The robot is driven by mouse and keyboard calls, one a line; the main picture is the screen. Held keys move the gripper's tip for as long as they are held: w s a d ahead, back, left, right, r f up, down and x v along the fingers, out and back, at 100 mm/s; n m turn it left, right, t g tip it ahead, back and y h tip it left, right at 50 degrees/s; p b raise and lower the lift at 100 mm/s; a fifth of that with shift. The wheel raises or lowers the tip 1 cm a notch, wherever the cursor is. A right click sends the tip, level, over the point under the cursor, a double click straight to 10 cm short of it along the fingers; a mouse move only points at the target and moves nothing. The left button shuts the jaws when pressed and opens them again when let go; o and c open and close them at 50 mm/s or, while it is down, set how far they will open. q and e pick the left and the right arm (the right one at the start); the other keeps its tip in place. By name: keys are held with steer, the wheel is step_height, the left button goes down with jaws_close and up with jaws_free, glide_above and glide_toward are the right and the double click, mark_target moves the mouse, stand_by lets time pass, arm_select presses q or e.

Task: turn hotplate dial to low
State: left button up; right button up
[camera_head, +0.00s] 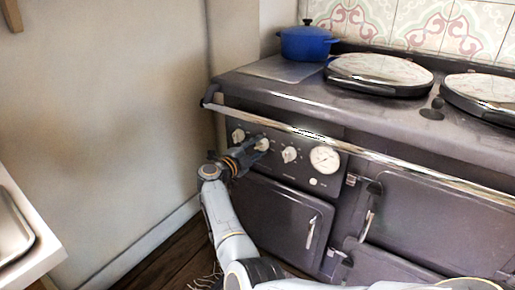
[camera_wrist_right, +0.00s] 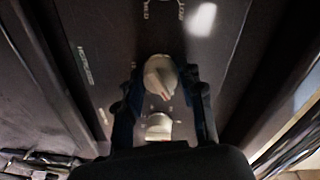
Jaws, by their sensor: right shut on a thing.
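The front panel of the dark range cooker (camera_head: 305,172) carries a row of cream dials. My right gripper (camera_head: 258,147) reaches the panel from the lower left and is shut on the middle dial (camera_head: 262,144). In the right wrist view this dial (camera_wrist_right: 160,76) sits between the two fingers of my right gripper (camera_wrist_right: 161,85), with a reddish mark on its face. A second cream dial (camera_wrist_right: 158,126) shows nearer my palm. The left dial (camera_head: 238,135) and right dial (camera_head: 289,154) are free. My left gripper is not in view.
A long metal rail (camera_head: 300,130) runs above the panel. A round gauge (camera_head: 325,159) is right of the dials. A blue pot (camera_head: 306,42) and round hotplate lids (camera_head: 378,72) are on top. A wall (camera_head: 110,100) stands close on the left.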

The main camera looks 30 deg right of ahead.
steer(key=o, duration=1.2)
